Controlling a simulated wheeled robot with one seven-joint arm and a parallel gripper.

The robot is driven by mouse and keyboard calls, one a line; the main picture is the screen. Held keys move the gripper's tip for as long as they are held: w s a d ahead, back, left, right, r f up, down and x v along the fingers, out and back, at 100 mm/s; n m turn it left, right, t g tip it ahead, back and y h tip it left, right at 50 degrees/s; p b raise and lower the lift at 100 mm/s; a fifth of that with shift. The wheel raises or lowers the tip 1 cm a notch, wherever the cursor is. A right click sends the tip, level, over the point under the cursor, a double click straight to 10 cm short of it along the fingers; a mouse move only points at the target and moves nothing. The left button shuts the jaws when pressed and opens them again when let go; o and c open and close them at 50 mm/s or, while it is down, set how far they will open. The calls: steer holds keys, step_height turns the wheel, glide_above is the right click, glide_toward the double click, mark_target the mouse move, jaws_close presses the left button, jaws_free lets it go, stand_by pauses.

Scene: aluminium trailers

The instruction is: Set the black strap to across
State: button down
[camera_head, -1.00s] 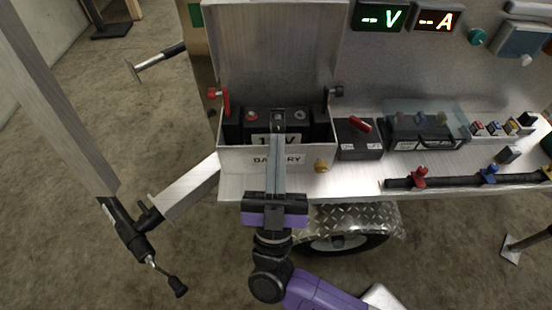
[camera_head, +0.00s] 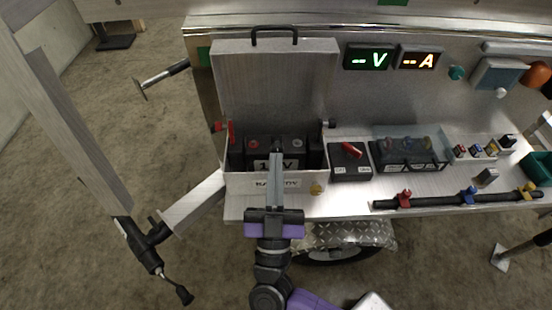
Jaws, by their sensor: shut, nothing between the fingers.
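The open metal battery box (camera_head: 245,184) stands at the left end of the trailer's bench, its lid (camera_head: 275,85) raised behind it. A dark battery (camera_head: 253,146) with a "12 V" label sits inside, partly hidden by my gripper. Black parts stand beside it, at the left (camera_head: 236,156) and at the right (camera_head: 316,156). I cannot tell which of these is the black strap, and I see no strap clearly lying across the battery. My gripper (camera_head: 276,152) is shut and empty, its fingertips in front of or over the battery's middle; contact cannot be told.
A black switch box (camera_head: 349,164) with a red lever stands right of the battery box. Beyond it are a clear-covered terminal block (camera_head: 408,158) and several small coloured blocks. A black rail (camera_head: 440,200) with coloured clips runs along the front. A red knob (camera_head: 230,131) stands by the box's left edge.

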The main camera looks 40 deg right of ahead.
mark_target(275, 145)
steer(key=w+g+y+p, duration=0.1)
steer(key=p, duration=0.3)
steer(key=w+d+r+g+y+p, duration=0.1)
steer(key=p, duration=0.3)
steer(key=w+d+r+g+y+p, duration=0.1)
steer(key=p, duration=0.3)
steer(key=shift+w+d+r+g, duration=0.15)
steer(key=shift+d+r+g, duration=0.05)
steer(key=shift+d+g, duration=0.1)
steer(key=shift+w+d+p, duration=0.15)
steer(key=shift+w+p, duration=0.1)
steer(key=shift+p, duration=0.55)
steer(key=shift+w+d+f+p, duration=0.15)
steer(key=shift+w+d+p, duration=0.3)
steer(key=shift+p, duration=0.4)
steer(key=w+d, duration=0.1)
steer(key=w+d+f, duration=0.1)
steer(key=w, duration=0.1)
steer(key=w+d+f+p, duration=0.1)
steer(key=shift+w+f, duration=0.15)
steer(key=shift+w, duration=0.15)
steer(key=shift+w+d+f+b, duration=0.35)
steer(key=shift+w+d+f, duration=0.1)
steer(key=shift+w+f, duration=0.25)
steer(key=shift+w+d+f+b, duration=0.3)
steer(key=shift+w+d+f, duration=0.2)
steer(key=shift+f, duration=0.3)
steer(key=shift+w, duration=0.1)
